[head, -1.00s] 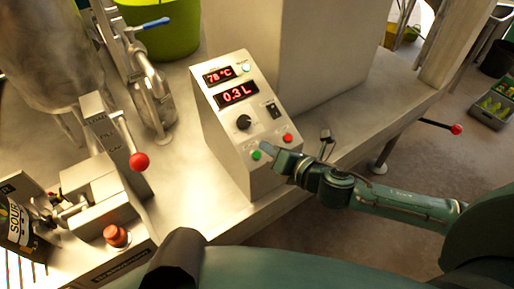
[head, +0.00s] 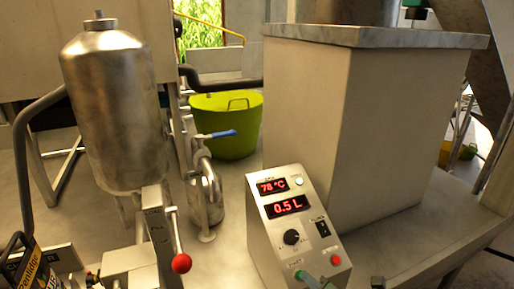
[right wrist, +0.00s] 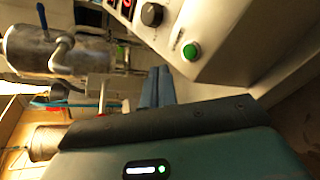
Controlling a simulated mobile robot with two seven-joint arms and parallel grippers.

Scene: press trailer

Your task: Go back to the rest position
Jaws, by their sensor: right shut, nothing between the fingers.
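The control box (head: 296,225) stands on the metal bench, its red displays reading 78 °C and 0.5 L. My right gripper (head: 306,279) shows at the bottom edge in front of the box's lower face. In the right wrist view its two fingers (right wrist: 157,87) are together, with nothing between them. The green button (right wrist: 191,51) is beside the fingertips there, with a visible gap in the picture. The red button (head: 336,260) and black knob (head: 291,237) are clear. My left gripper is not in view.
A steel tank (head: 112,110) and a red-knobbed lever (head: 181,263) stand left of the box. A green tub (head: 228,125) is behind. A large pale block (head: 365,140) rises at the right. A labelled pouch (head: 38,270) sits at lower left.

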